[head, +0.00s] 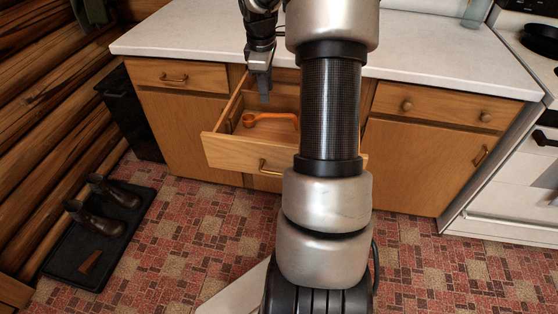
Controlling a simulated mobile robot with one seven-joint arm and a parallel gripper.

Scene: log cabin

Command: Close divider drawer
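The wooden drawer (235,153) in the middle of the counter is pulled open. Its front has a metal handle (264,168), partly hidden by my arm, which also covers much of the drawer's right side. An orange scoop-like utensil (272,118) lies inside the drawer. My gripper (263,98) points down over the back left part of the drawer opening, close to the counter's front edge. I cannot tell whether it is open or shut, or whether it touches the drawer. Nothing shows held in it.
The white countertop (180,40) overhangs the cabinets. A closed drawer (180,77) is at the left, another front (450,106) at the right. A white stove (510,190) stands far right. Boots (95,220) rest on a black tray (70,262) at the left. The tiled floor in front is clear.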

